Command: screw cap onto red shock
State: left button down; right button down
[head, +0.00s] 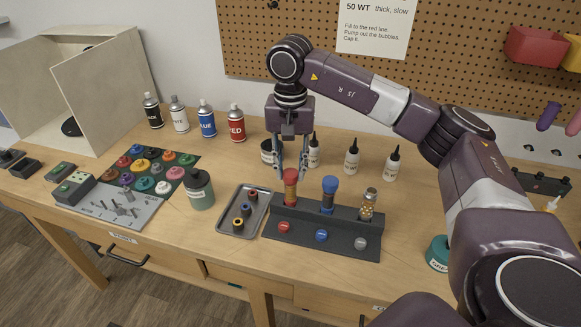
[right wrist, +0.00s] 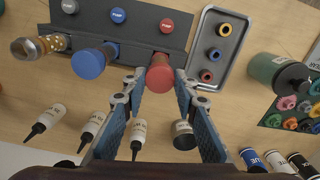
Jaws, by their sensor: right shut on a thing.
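The red shock (head: 290,191) stands upright in the left place of a dark rack, with a red cap (head: 290,175) on its top. The red cap also shows in the right wrist view (right wrist: 160,74), between the fingertips. My right gripper (head: 291,170) points down over the red shock and is shut on the red cap. Its two fingers stand on either side of it in the right wrist view (right wrist: 158,82). How tightly the cap sits is not visible. My left gripper is not in view.
The dark rack (head: 312,240) also holds a blue-capped shock (head: 328,190) and an amber shock (head: 367,208) with no coloured cap. A grey tray (head: 231,207) with small rings is left of it.

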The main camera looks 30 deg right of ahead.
jog(key=m, duration=0.3)
jog(key=shift+m, duration=0.3)
jog(key=m, duration=0.4)
dwell(0.4)
jog(key=m, duration=0.4)
jog(key=shift+p, duration=0.3)
jog(key=m, duration=0.4)
dwell(0.3)
